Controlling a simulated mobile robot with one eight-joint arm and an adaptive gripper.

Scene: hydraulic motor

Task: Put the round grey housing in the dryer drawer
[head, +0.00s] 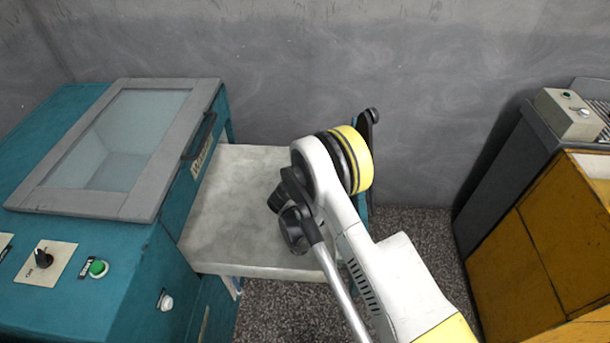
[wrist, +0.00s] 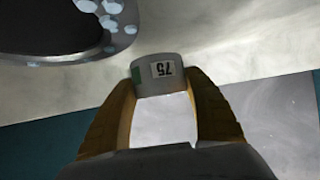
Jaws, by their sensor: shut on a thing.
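In the wrist view, my gripper (wrist: 165,95) is shut with its two orange-brown fingers on a grey piece (wrist: 147,88) bearing a label, which I take to be the round grey housing. A grey ring with pale bolt-like spots (wrist: 122,22) and a dark opening shows at the top left; whether it belongs to the held piece I cannot tell. In the head view my arm covers the drawer's right side, and the housing is hidden.
The teal dryer (head: 60,125) stands at the left, with a glass-windowed lid (head: 120,140) and knobs on its front. A yellow and grey cabinet (head: 545,235) stands at the right with a small switch box (head: 568,113). Speckled floor (head: 415,225) lies open between them. A grey wall is behind.

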